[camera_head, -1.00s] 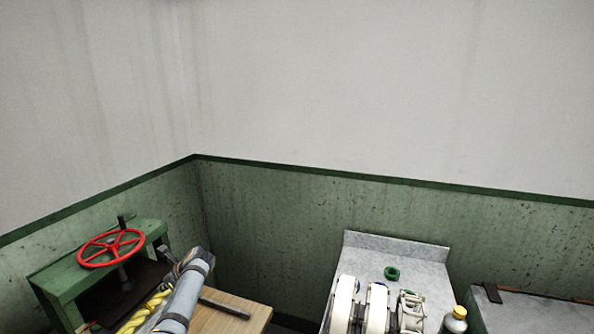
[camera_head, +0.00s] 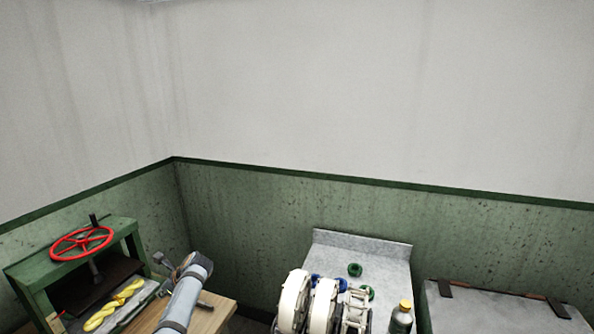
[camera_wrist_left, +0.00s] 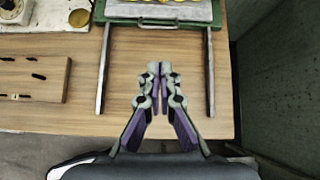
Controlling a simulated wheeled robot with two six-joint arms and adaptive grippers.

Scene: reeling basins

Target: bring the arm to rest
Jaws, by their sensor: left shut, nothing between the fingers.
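My left arm comes in low at the left of the head view, in front of the wooden table (camera_head: 215,313). The left gripper (camera_wrist_left: 160,70) shows clearly in the left wrist view. Its fingers are together with nothing between them, above the wooden tabletop and between two grey metal bars (camera_wrist_left: 103,70) (camera_wrist_left: 210,70). In the head view its fingers are small and hard to make out beside the wrist. My right gripper is not in view.
A green press with a red handwheel (camera_head: 82,243) and yellow twisted hanks (camera_head: 114,306) stands left of the arm. White reels (camera_head: 293,300), green rings (camera_head: 355,269) and a bottle (camera_head: 401,318) are on a grey bench (camera_head: 360,247). Green-and-white walls close the corner.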

